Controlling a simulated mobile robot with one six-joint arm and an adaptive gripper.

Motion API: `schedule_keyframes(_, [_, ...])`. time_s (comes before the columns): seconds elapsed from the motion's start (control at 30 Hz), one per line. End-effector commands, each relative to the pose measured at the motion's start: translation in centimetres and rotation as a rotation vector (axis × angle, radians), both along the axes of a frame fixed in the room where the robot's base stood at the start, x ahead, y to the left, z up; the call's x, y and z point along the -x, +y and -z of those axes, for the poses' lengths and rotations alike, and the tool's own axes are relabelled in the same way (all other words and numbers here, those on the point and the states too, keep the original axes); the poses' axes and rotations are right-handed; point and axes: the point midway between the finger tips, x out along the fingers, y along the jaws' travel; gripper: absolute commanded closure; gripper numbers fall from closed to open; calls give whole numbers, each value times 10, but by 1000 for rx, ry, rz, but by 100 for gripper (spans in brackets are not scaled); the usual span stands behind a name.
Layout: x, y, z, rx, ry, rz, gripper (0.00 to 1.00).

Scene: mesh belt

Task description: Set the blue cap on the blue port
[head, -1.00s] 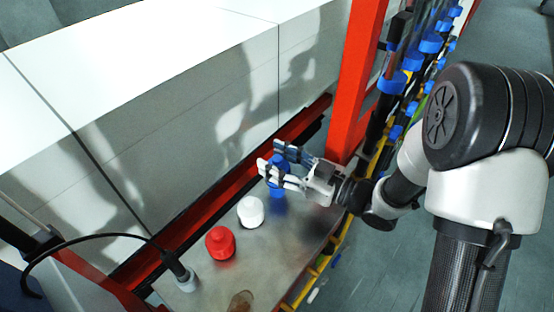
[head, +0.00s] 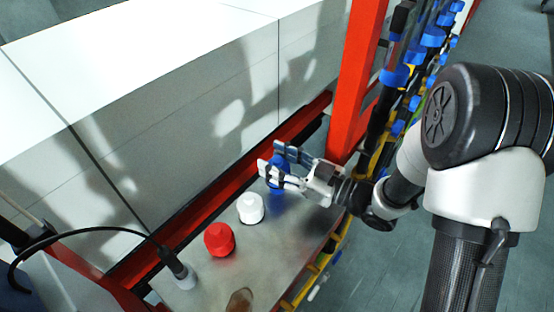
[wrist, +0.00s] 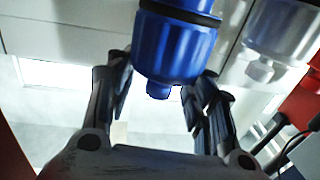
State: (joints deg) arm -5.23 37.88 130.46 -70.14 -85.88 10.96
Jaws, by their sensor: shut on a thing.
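The blue cap (wrist: 175,50) is a ribbed blue cylinder with a small nub. It fills the top middle of the wrist view. A black band crosses it, and a further blue part (wrist: 185,5), apparently the blue port, shows beyond the band. My gripper (wrist: 158,92) has a finger on either side of the cap and is shut on it. In the head view the blue cap (head: 276,178) is between the fingers of my gripper (head: 270,167), at the far end of the metal plate. The fingers partly hide it, so the fit at the band is unclear.
A white capped piece (head: 250,208) and a red one (head: 219,239) stand in line on the metal plate (head: 262,257). A cabled connector (head: 180,271) and a brown piece (head: 239,301) are nearer. A red upright post (head: 355,85) rises close behind my gripper.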

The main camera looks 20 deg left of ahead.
Motion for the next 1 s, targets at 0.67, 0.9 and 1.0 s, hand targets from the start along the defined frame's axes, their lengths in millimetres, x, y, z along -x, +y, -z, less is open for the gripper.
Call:
schedule_keyframes(0.67, [0, 0, 5, 0, 0, 0, 28])
schedule_keyframes(0.9, [0, 0, 5, 0, 0, 0, 28])
schedule_keyframes(1.0, [0, 0, -2, 0, -3, 0, 28])
